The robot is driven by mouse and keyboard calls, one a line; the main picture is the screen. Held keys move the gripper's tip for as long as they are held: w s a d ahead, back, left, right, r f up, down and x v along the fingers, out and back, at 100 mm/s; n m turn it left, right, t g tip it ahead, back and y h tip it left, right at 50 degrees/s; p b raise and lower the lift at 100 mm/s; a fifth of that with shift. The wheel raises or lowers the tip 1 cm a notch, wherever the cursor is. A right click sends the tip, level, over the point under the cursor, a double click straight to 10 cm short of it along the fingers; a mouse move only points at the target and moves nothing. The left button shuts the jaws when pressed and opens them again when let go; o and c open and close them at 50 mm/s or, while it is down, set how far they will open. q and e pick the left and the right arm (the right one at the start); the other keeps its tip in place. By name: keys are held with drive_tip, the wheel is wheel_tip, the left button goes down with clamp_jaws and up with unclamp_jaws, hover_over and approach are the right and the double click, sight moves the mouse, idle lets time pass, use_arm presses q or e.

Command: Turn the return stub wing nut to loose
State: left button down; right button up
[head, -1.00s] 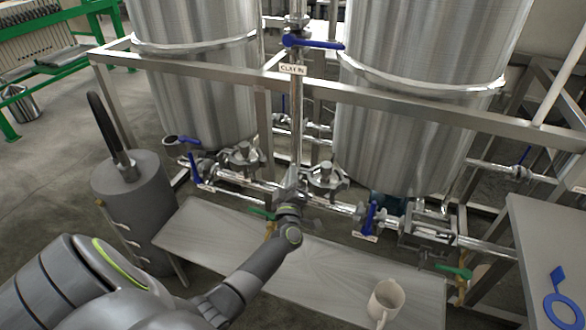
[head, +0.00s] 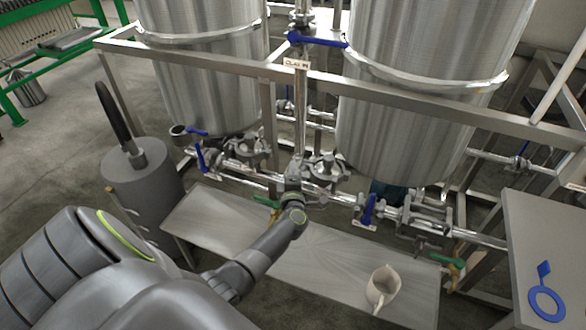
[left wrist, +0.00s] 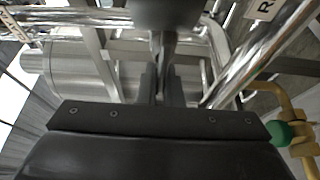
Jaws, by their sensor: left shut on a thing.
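My left gripper (head: 292,178) reaches in among the pipes below the two steel tanks, at the pipe run between the two clamp fittings. In the left wrist view its two dark fingers (left wrist: 161,88) are close together on a thin grey upright piece, which looks like the wing of the wing nut (left wrist: 163,62). A dark round part (left wrist: 165,14) is just beyond it. The fingers hide most of the nut, so its turn angle cannot be told. A white label (left wrist: 264,8) beginning with R shows at the upper right. My right gripper is not in view.
A clamp fitting (head: 326,170) is right of my gripper, and a blue valve handle (head: 368,209) lies farther right. A green handle (head: 266,202) is close left. A frame rail (head: 400,98) crosses above.

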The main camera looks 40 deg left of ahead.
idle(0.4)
use_arm(q)
drive_tip(key=c, duration=1.9)
unclamp_jaws()
drive_tip(key=v, duration=1.7)
drive_tip(key=shift+s+d+b, duration=0.15)
drive_tip(key=shift+s+b, duration=0.05)
drive_tip(key=shift+b, duration=0.2)
drive_tip(key=shift+f, duration=0.1)
